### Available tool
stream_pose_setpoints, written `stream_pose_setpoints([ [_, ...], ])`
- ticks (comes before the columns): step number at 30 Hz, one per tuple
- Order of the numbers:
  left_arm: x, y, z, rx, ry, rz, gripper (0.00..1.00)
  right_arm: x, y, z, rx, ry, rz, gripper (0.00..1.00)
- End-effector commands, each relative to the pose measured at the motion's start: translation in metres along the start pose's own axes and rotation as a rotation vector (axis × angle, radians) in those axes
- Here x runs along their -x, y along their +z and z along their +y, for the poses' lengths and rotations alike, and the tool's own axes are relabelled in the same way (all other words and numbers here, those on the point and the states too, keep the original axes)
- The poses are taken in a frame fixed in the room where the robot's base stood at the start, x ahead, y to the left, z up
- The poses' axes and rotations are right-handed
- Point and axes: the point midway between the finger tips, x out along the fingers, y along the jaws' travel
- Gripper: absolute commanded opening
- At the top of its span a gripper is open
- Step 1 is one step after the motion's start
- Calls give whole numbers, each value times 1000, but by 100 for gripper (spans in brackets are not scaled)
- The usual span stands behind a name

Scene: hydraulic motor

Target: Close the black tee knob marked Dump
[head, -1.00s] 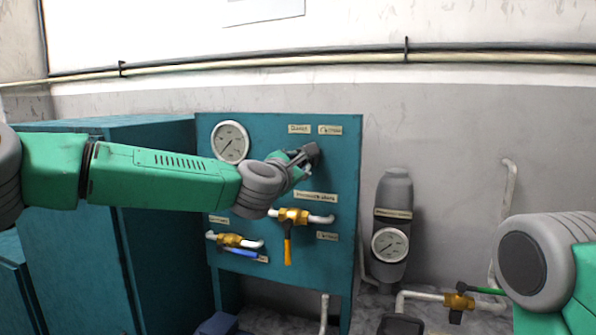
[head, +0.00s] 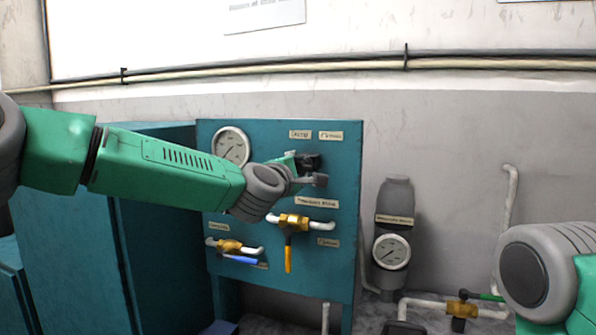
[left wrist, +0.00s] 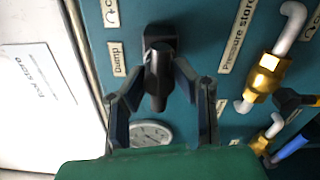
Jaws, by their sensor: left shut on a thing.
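The black tee knob (head: 309,160) is on the teal panel (head: 270,180), below the label Dump (head: 300,134). In the left wrist view the knob (left wrist: 158,72) stands out between the two fingers, beside the Dump label (left wrist: 117,58). My left gripper (head: 311,170) is at the panel, shut on the knob; it also shows in the left wrist view (left wrist: 160,92). Its fingers partly hide the knob in the head view. My right arm shows at the lower right, but its gripper is out of view.
A round gauge (head: 231,146) is left of the knob. Below are a brass valve with an orange handle (head: 289,258) and one with a blue handle (head: 240,260). A grey cylinder with a gauge (head: 391,250) and a green-handled valve (head: 462,309) stand right of the panel.

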Motion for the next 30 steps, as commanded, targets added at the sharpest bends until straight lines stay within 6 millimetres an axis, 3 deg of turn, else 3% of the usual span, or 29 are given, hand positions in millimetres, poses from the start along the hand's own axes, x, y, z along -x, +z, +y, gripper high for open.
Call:
stream_pose_setpoints([
  [1,1,3,-7,-7,-13,-8,0,0,0,0,0,0,0,40],
  [13,1,4,-9,-12,-16,-8,0,0,0,0,0,0,0,40],
  [14,1,4,-9,-12,-16,-9,31,0,0,0,0,0,0,40],
  [15,1,3,-9,-12,-16,-8,44,0,0,0,0,0,0,40],
  [25,0,1,-4,-10,-8,-3,44,0,2,0,0,0,2,40],
  [30,14,0,-4,-9,-8,-3,44,1,3,0,0,0,3,40],
])
